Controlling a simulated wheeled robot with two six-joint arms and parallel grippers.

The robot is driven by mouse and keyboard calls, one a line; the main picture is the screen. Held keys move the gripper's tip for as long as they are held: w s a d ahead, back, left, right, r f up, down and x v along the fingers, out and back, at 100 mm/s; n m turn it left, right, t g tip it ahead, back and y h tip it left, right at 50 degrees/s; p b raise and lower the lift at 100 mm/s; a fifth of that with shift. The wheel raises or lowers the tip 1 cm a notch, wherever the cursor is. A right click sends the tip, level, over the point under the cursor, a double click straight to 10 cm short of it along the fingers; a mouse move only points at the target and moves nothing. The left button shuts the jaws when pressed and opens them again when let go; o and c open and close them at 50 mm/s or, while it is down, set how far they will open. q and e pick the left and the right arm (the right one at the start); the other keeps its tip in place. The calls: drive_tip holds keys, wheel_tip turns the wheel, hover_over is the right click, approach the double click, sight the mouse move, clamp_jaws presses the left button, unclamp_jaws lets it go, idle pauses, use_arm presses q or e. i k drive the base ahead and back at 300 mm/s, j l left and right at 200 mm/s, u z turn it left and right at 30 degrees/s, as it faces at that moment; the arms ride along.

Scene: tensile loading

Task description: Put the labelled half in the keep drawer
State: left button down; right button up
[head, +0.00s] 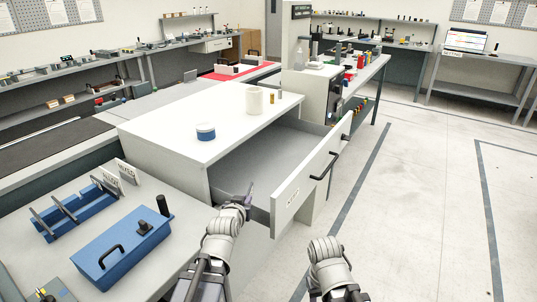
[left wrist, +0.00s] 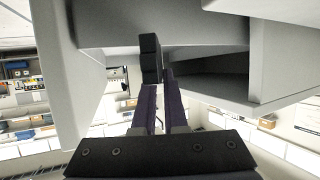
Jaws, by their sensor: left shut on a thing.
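A white cabinet has its grey drawer (head: 290,136) pulled open. The white drawer front (head: 293,200) carries a small marking, too small to read, and a black handle (head: 318,176). My left gripper (head: 249,190) is at the near left side of the open drawer. In the left wrist view its fingers (left wrist: 160,95) are shut on a small dark piece (left wrist: 150,58) among pale panels. I cannot see a label on the piece or tell whether it is the labelled half.
A blue-lidded tub (head: 206,132), a white cylinder (head: 254,100) and small bottles stand on the cabinet top (head: 170,122). A blue toolbox (head: 120,245) and a blue rack (head: 72,214) are on the left bench. Floor to the right is clear.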

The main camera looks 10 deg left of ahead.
sight(265, 167)
drive_tip(key=i, duration=0.85)
drive_tip(key=l+z, duration=0.05)
drive_tip(key=l, duration=0.05)
